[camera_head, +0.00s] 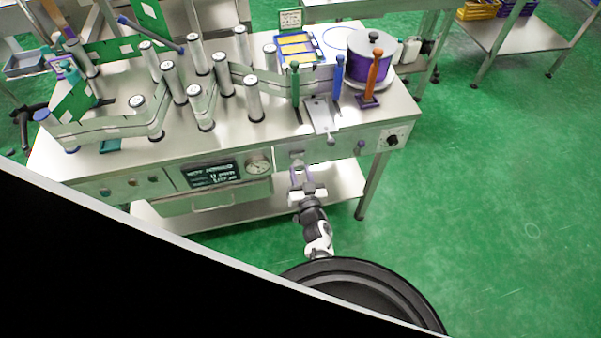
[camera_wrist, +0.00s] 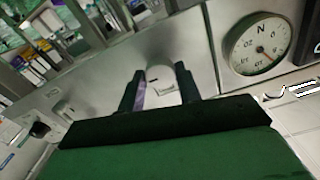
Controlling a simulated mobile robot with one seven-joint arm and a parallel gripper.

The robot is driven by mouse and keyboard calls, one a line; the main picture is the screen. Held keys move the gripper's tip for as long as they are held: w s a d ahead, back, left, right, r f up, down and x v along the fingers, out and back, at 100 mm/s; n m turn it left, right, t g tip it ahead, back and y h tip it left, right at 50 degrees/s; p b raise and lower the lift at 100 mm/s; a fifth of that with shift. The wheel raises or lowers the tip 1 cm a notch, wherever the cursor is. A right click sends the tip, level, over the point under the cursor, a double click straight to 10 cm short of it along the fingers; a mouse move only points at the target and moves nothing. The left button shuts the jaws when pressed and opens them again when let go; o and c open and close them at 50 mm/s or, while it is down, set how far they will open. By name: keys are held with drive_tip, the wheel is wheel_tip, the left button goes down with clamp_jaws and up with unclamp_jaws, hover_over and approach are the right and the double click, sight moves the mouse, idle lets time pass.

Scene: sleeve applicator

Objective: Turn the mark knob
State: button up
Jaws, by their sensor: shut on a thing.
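A light grey knob (camera_wrist: 165,76) sits on the metal front panel, in the upper middle of the wrist view, between my two dark fingers. I take it for the mark knob, but no label on it is readable. My gripper (camera_wrist: 158,92) is shut on this knob, one finger on each side. In the head view my gripper (camera_head: 299,174) reaches up to the machine's front panel, at the knob (camera_head: 297,154) right of the gauge. The knob's exact turned position cannot be told.
A round gauge marked N (camera_wrist: 258,46) is on the same panel; it also shows in the head view (camera_head: 258,163). A black knob (camera_head: 392,140) is farther right. A drawer (camera_head: 215,197) is below left. Rollers, coloured handles and a purple pot (camera_head: 370,62) stand on top. Green floor at right is clear.

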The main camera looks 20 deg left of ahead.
drive_tip(key=o, duration=1)
